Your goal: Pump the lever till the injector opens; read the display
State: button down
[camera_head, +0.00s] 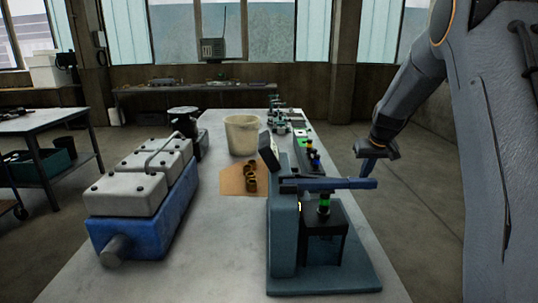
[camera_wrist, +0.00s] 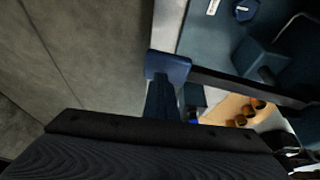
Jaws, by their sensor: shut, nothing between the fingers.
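The teal injector test stand (camera_head: 284,235) stands at the near end of the bench. Its blue lever (camera_head: 345,184) lies about level, its free end pointing right. Under the lever, an injector (camera_head: 324,204) with a green band sits above a black holder (camera_head: 325,243). A tilted dark display (camera_head: 269,150) is at the top of the stand; no reading is legible. My gripper (camera_head: 367,172) is shut and empty, just above the lever's free end; I cannot tell whether they touch. In the wrist view my fingers (camera_wrist: 168,70) show in front of the stand (camera_wrist: 262,60).
The bench (camera_head: 215,215) also holds a blue engine block with grey covers (camera_head: 130,190), a beige bucket (camera_head: 242,135) and several brown rings (camera_head: 250,178) on a tan sheet (camera_head: 231,183). Small parts stand behind the stand. The floor (camera_head: 425,180) right of the bench looks clear.

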jog(key=shift+a+f+b, duration=0.2)
jog(key=shift+f+b, duration=0.4)
jog(key=shift+f, duration=1)
jog(key=shift+r+p, duration=1.95)
jog(key=shift+r, duration=2.05)
jog(key=shift+r, duration=0.1)
notch_tip(320, 180, up, 4)
jog(key=shift+f+p, duration=0.1)
jog(key=shift+p, duration=0.85)
